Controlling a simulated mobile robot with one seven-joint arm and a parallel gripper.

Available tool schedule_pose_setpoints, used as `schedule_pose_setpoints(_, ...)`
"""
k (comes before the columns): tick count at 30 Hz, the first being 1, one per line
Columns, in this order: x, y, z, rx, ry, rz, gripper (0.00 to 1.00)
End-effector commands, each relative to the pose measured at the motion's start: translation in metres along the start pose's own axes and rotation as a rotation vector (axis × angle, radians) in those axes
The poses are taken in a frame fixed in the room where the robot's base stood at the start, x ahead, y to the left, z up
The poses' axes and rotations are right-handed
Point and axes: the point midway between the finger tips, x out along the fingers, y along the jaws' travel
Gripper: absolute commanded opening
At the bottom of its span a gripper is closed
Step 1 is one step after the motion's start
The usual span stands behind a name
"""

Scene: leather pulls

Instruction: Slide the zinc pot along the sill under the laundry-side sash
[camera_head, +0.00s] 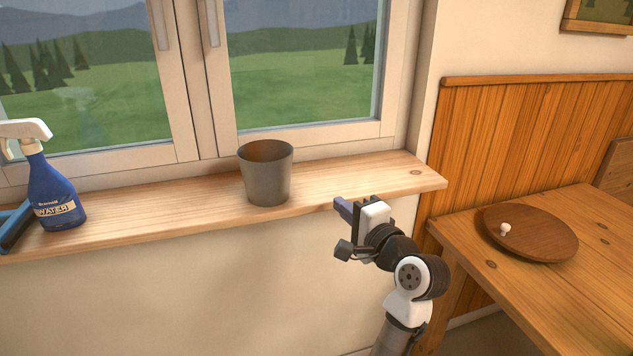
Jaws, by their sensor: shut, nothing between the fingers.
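The zinc pot (266,175) is a dark grey, tapered pot standing upright on the wooden sill (150,212). It stands below the right-hand sash (303,70), near that sash's left side. The left sash (85,75) is beside it, and both look shut. My gripper (340,206) is shut and empty. It is to the right of the pot and a little lower in the picture, by the sill's front edge, apart from the pot. The frame does not show which sash is the laundry-side one.
A blue spray bottle (54,190) with a white head stands at the sill's left end, beside a blue object (14,226) cut by the frame. The sill is bare on both sides of the pot. A wooden table (480,258) at right holds a round wooden lid (545,238).

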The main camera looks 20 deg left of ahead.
Motion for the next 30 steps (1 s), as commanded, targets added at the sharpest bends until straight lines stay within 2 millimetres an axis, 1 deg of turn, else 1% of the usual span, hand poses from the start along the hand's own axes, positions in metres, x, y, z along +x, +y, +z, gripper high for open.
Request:
schedule_pose_setpoints(2,0.003,0.0,0.0,0.008,-0.004,0.004,0.0)
schedule_pose_setpoints(5,0.014,0.0,0.0,0.008,-0.006,0.005,0.0)
schedule_pose_setpoints(8,0.031,-0.001,0.001,0.008,-0.007,0.005,0.0)
schedule_pose_setpoints(15,0.084,-0.001,0.001,0.007,-0.006,0.005,0.0)
schedule_pose_setpoints(18,0.103,-0.001,0.001,0.007,-0.006,0.004,0.0)
schedule_pose_setpoints(21,0.105,0.0,0.02,0.004,-0.006,0.005,0.0)
schedule_pose_setpoints(24,0.107,0.0,0.03,0.004,-0.003,0.004,0.0)
schedule_pose_setpoints(30,0.109,0.001,0.039,0.005,-0.002,0.003,0.0)
